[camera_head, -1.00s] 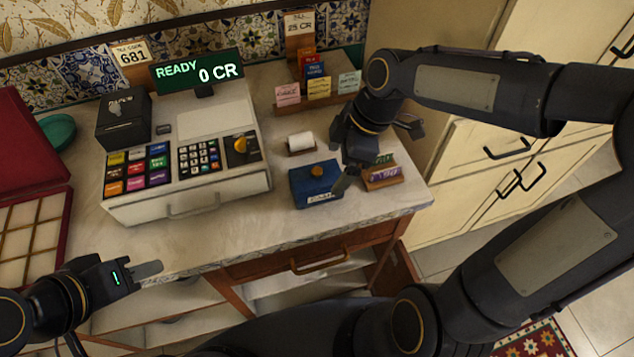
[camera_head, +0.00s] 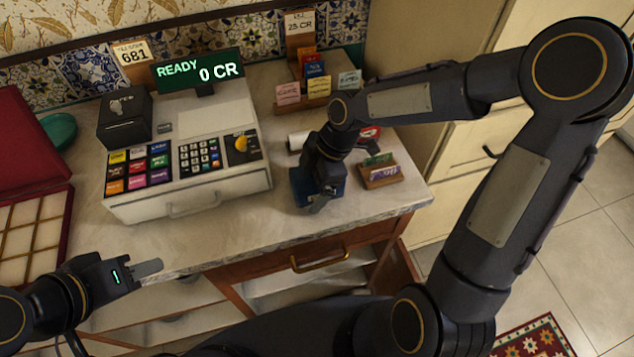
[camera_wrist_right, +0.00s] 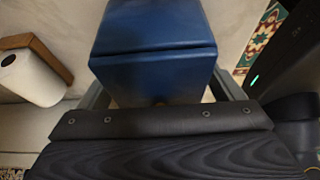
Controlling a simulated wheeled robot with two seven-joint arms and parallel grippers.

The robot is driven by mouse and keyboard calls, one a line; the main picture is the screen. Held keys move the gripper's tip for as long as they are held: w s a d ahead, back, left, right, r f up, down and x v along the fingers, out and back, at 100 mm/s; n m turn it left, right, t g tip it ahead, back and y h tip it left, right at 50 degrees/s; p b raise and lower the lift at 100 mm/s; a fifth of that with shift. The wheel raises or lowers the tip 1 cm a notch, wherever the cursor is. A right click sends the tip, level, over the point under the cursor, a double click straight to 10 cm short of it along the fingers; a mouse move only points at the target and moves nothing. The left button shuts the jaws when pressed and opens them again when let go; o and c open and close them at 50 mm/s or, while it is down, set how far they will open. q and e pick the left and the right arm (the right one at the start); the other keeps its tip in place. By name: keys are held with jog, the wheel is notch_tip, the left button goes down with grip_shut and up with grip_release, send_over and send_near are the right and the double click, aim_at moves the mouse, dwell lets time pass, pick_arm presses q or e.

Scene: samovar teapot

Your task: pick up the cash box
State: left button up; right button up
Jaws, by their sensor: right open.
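The blue cash box (camera_head: 297,188) sits on the counter right of the cash register. My right gripper (camera_head: 320,203) is over it and hides most of it in the head view. In the right wrist view the blue box (camera_wrist_right: 155,55) fills the top middle. My right gripper (camera_wrist_right: 163,95) is open there, with a finger along each side of the box; I cannot tell whether they touch it. My left gripper (camera_head: 148,268) is in front of the counter at lower left, away from the box. Its jaw opening cannot be made out.
The cash register (camera_head: 190,180) stands close on the left. A paper roll (camera_head: 296,141) is behind the box and also shows in the wrist view (camera_wrist_right: 30,75). A small card holder (camera_head: 380,174) is at right, a card rack (camera_head: 318,100) at the back. Bare counter (camera_head: 240,215) lies in front.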

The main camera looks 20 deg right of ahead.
jog(key=c, duration=1.2)
jog(key=shift+r, duration=0.15)
